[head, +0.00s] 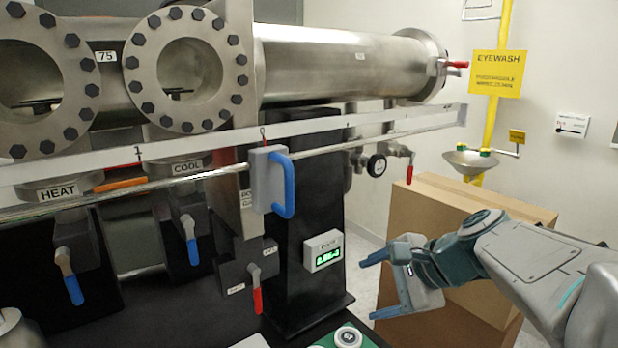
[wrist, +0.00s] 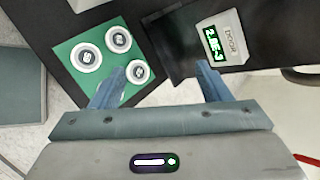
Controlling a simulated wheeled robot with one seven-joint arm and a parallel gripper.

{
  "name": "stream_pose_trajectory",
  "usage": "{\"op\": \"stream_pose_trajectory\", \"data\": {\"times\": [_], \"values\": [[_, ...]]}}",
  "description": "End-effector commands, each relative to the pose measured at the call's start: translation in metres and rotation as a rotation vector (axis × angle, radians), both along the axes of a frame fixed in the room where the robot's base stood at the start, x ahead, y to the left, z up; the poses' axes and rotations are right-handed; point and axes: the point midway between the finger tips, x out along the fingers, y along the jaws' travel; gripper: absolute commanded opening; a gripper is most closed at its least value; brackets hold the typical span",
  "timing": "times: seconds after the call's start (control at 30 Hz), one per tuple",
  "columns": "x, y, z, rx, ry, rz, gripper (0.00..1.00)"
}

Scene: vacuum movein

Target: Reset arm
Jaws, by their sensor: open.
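My gripper (head: 376,286) is open and empty at the lower right of the head view, pointing left. It is in free space in front of a cardboard box, right of the black column. In the wrist view, the gripper (wrist: 158,85) shows its two blue fingers spread wide apart with nothing between them. Beyond the fingers are a green board (wrist: 75,50) with round white-and-grey knobs and a white box with a green digital display (wrist: 218,45). The display (head: 324,251) also shows in the head view, on the black column.
A steel vacuum chamber (head: 340,62) runs across the back. A blue handle (head: 284,185), a blue valve lever (head: 191,240) and a red valve lever (head: 257,300) stick out below it. The large cardboard box (head: 450,208) stands behind my arm. A yellow eyewash sign (head: 496,72) hangs at right.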

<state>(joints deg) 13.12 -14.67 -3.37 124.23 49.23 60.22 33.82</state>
Motion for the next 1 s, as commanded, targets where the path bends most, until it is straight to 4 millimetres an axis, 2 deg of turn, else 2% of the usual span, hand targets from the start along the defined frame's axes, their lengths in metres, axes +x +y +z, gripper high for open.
{"op": "stream_pose_trajectory", "data": {"times": [0.03,0.2,0.4,0.6,1.0], "values": [[-0.017,0.005,-0.007,-0.103,-0.01,0.089,0.7],[-0.07,0.002,-0.043,-0.47,-0.056,0.436,0.7],[-0.112,-0.016,-0.068,-0.817,-0.116,0.825,0.7],[-0.127,-0.029,-0.076,-0.981,-0.148,1.031,0.7],[-0.128,-0.031,-0.078,-1.002,-0.15,1.057,0.7]]}}
